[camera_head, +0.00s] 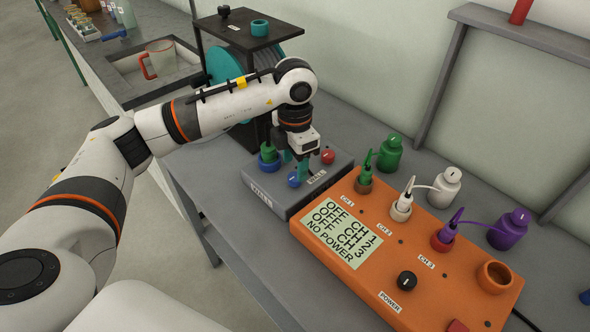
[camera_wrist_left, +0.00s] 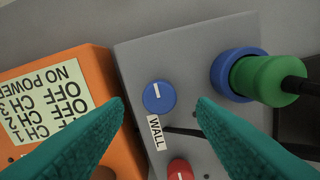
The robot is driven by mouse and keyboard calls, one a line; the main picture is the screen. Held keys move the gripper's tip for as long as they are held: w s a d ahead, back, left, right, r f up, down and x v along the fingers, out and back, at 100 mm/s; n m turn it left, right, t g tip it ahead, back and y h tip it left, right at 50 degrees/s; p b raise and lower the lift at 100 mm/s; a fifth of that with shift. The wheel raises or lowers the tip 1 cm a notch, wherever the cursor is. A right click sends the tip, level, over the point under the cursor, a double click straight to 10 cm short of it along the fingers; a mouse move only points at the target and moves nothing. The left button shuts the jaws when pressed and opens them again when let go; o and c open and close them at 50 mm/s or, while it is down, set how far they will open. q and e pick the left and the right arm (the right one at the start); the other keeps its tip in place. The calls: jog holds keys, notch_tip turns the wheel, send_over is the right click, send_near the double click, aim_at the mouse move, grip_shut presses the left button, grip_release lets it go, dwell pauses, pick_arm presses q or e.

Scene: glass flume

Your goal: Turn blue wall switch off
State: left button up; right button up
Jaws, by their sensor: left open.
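The blue wall switch (camera_head: 294,180) is a round knob on top of a grey box (camera_head: 328,182). In the left wrist view the blue knob (camera_wrist_left: 159,97) has a short white mark pointing towards the picture's top, and a "WALL" label (camera_wrist_left: 156,133) lies beside it. My left gripper (camera_head: 296,167) is open with teal fingers pointing down above the box. In the left wrist view its fingertips appear on either side of the knob, nearer the camera; contact is not visible. Nothing is held. My right gripper is out of view.
A red knob (camera_head: 328,157) and a blue socket with a green plug (camera_head: 268,157) share the grey box. An orange unit (camera_head: 385,240) beside it has a display reading "NO POWER" and "OFF" channels. Green, white and purple bottles stand behind it. A black-topped stand (camera_head: 253,28) is behind the arm.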

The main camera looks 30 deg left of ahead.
aim_at(295, 176)
pick_arm(q)
notch_tip(295, 176, up, 9)
jog(key=shift+b, duration=0.4)
jog(key=shift+f, duration=0.15)
